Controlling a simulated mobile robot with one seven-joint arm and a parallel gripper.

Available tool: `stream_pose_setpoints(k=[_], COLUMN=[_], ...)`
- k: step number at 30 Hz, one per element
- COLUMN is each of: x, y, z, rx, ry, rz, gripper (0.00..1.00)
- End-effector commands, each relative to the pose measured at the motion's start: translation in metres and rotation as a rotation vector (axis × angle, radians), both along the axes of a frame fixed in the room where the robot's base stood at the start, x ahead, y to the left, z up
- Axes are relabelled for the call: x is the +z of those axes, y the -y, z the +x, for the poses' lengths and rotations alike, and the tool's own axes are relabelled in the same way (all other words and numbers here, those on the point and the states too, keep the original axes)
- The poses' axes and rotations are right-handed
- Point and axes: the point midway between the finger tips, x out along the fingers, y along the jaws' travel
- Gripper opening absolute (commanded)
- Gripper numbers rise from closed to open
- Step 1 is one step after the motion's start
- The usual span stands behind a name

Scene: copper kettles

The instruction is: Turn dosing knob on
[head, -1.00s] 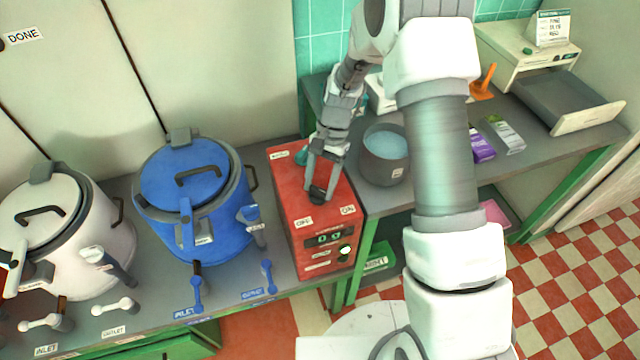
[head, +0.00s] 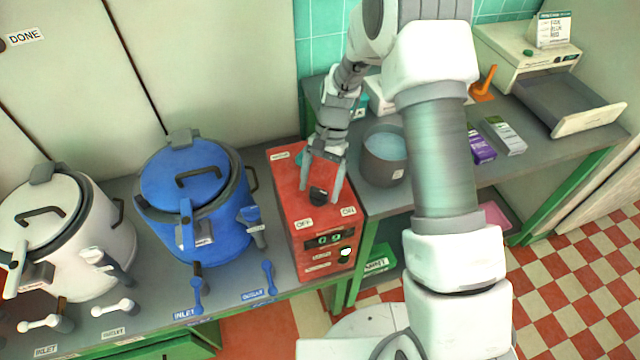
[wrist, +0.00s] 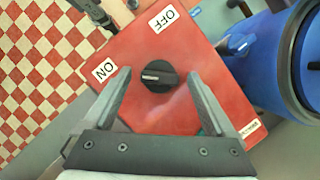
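The dosing knob is a black round knob (head: 319,196) on top of the red box (head: 290,201), just behind its OFF label (head: 304,223) and ON label (head: 348,211). In the wrist view the black knob (wrist: 159,76) shows a light pointer mark on its bar, lying roughly between the sides rather than clearly at either label. My gripper (head: 322,194) is above the box, with its fingers spread to either side of the knob. In the wrist view my gripper (wrist: 157,82) is open, with a clear gap between each finger and the knob.
A blue kettle (head: 228,240) stands left of the red box, with a white kettle (head: 88,265) further left. A grey pot (head: 384,168) stands close on the right. The box front has a lit display (head: 329,239) and a white round button (head: 345,252).

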Motion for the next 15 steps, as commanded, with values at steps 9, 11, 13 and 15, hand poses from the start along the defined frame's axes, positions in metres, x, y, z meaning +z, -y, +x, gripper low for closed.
stream_pose_setpoints(k=[9, 11, 13, 15], x=[0.010, 0.019, 0.031, 0.047], y=[0.002, 0.004, 0.006, 0.009], z=[0.005, 0.008, 0.013, 0.019], rx=[-0.002, -0.002, -0.002, -0.002], ry=[0.002, 0.004, 0.005, 0.006], rz=[0.000, 0.001, 0.000, 0.001], gripper=[0.90, 0.90, 0.90, 0.90])
